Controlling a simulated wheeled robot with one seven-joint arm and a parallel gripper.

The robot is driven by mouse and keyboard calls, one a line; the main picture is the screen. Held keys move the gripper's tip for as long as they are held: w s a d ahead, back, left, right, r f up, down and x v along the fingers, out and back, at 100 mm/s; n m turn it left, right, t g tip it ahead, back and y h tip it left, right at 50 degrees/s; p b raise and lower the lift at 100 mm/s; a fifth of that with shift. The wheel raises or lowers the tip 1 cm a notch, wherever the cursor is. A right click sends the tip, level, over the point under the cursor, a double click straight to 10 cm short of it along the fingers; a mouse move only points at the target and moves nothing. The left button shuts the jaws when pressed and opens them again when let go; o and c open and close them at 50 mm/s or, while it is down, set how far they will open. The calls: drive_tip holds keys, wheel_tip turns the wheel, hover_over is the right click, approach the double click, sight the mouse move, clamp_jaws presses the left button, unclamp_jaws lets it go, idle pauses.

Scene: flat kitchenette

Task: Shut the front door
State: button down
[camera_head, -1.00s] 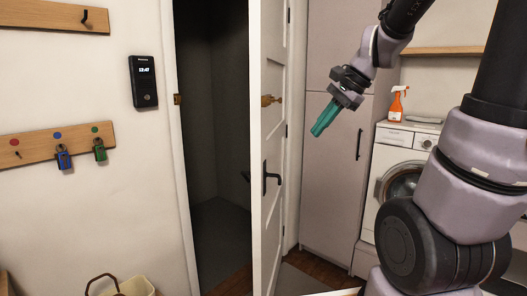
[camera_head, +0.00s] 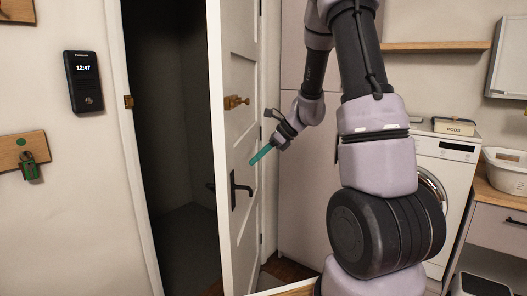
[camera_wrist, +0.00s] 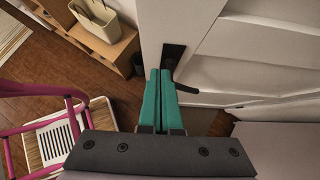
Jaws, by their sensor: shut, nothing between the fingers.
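The front door (camera_head: 241,70) is a white panelled door standing ajar, with a dark gap between it and the frame at its left. It has a black lever handle (camera_head: 235,190) and a brass latch (camera_head: 236,102) above. My gripper (camera_head: 254,160) has teal fingers, closed together and empty. In the wrist view the fingers (camera_wrist: 160,80) point at the door near the dark handle plate (camera_wrist: 172,55). I cannot tell whether they touch it.
The door frame (camera_head: 135,150) and wall intercom (camera_head: 83,82) are on the left. A washing machine (camera_head: 450,165) and a white basket (camera_head: 505,170) are on the right.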

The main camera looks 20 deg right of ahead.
drive_tip(key=a, duration=0.1)
drive_tip(key=w+a+f, duration=0.1)
drive_tip(key=a, duration=0.1)
drive_tip(key=w+a+f, duration=0.1)
drive_tip(key=shift+a+f, duration=0.15)
drive_tip(key=shift+a, duration=0.25)
drive_tip(key=shift+w+a, duration=0.25)
drive_tip(key=shift+a, duration=0.25)
drive_tip(key=shift+a, duration=0.1)
